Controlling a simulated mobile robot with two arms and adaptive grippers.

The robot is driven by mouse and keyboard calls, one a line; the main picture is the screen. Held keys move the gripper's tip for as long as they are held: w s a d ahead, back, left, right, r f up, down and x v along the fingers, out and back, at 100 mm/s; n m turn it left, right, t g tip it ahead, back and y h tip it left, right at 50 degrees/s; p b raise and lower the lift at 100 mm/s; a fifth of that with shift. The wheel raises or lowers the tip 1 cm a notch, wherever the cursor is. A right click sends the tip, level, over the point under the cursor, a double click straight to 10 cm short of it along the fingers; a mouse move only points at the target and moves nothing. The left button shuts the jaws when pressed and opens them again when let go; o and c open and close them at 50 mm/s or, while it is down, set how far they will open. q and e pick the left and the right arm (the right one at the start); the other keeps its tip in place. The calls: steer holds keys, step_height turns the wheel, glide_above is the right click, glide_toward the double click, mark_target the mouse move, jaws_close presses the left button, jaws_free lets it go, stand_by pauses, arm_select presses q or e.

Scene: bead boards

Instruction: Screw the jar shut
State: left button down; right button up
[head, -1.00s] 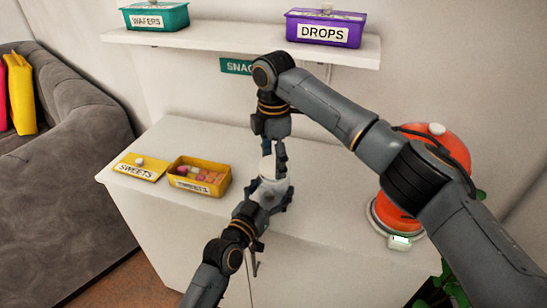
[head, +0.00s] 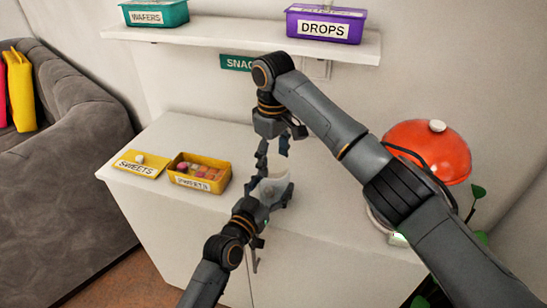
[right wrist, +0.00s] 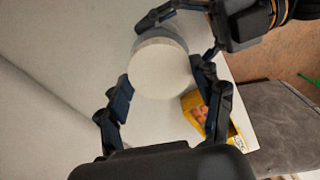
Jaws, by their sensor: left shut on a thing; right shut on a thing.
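The white jar (head: 279,187) stands upright near the front of the white cabinet top. My left gripper (head: 268,201) is shut around its body from the front. My right gripper (head: 273,155) points down over the jar from above, its fingers spread to either side. In the right wrist view the round pale lid (right wrist: 160,72) sits between the right fingers, over the greyer jar body (right wrist: 160,36). The right gripper is shut on the lid. The left fingers show around the jar at the top of that view. The lid's thread is hidden.
An open yellow sweets box (head: 199,184) with its lid (head: 140,165) beside it lies left of the jar. A red domed object (head: 428,150) stands to the right. A wall shelf (head: 240,41) holds a teal box (head: 154,14) and a purple box (head: 326,24).

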steer(key=m, duration=2.2)
steer(key=shift+d, duration=0.15)
steer(key=m, duration=1.5)
steer(key=o, duration=0.7)
